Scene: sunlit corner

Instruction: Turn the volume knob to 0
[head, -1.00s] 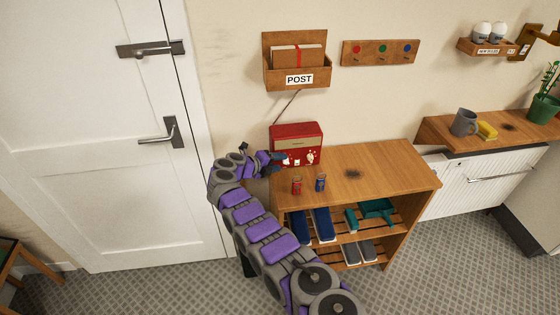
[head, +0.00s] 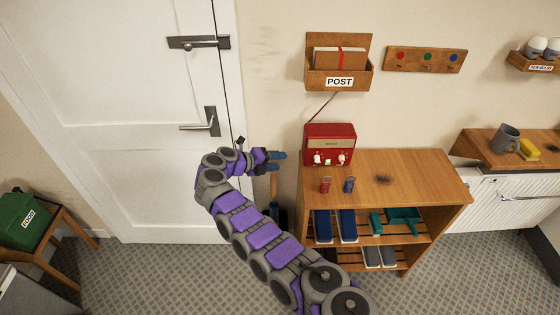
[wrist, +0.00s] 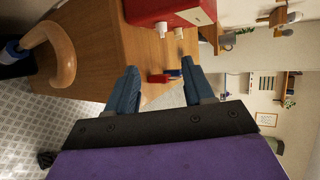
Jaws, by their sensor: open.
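The red radio (head: 330,138) stands upright at the back left of the wooden shelf top. Two pale knobs, left (head: 317,160) and right (head: 341,160), are on its lower front; I cannot tell which is volume, and their markings are too small to read. The radio (wrist: 165,10) also shows at the top of the wrist view with both knobs. My gripper (head: 280,160) is to the left of the radio, apart from it, with nothing between its blue fingers. In the wrist view the fingers (wrist: 160,68) are spread wide.
A small red item (head: 325,185) and a small blue item (head: 349,185) stand on the shelf top (head: 420,175) in front of the radio. A curved wooden handle (wrist: 62,55) rises beside the shelf, near my gripper. A post holder (head: 340,80) hangs above the radio.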

